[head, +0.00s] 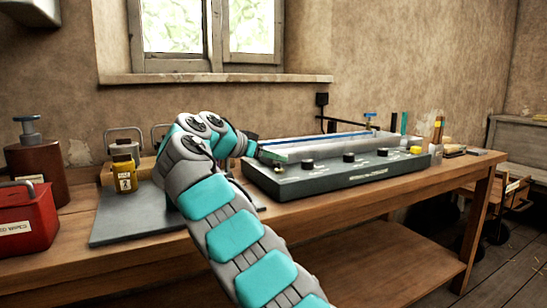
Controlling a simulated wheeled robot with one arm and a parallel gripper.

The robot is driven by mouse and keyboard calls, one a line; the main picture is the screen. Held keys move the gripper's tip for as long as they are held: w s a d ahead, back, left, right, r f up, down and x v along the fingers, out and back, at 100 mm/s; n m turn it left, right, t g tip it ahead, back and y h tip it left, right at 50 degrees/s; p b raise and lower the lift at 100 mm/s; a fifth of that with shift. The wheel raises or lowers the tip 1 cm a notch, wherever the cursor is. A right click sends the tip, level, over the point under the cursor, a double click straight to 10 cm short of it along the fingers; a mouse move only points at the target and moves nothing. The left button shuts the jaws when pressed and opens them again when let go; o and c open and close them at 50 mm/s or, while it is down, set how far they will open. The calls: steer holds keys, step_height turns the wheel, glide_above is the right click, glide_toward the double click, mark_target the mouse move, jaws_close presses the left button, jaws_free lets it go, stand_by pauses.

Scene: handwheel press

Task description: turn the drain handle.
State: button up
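A long grey unit (335,181) with black knobs on its front and a shallow, clear-walled trough (318,146) on top stands on the wooden bench. A small blue-handled valve (370,116) rises behind the trough's right end. A small brass-coloured fitting (279,168) shows at the unit's left front corner. I cannot tell for certain which is the drain handle. My teal and grey arm bends over the bench, and my gripper (257,147) is by the trough's left end. The gripper is small, dark and partly hidden; its fingers and any contact are unclear.
The wooden bench (390,193) has a grey mat (125,228) at left, partly behind my arm. A red box (27,222), a brown pump bottle (37,165) and a yellow tin (124,178) stand at left. Several small items, including a yellow block (416,150), crowd the right end.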

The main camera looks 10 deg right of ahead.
steer(key=shift+o, duration=0.3)
steer(key=v, duration=0.7)
steer(key=shift+s+a, duration=0.15)
steer(key=shift+a, duration=0.15)
steer(key=shift+o, duration=0.2)
steer(key=shift+r, duration=0.15)
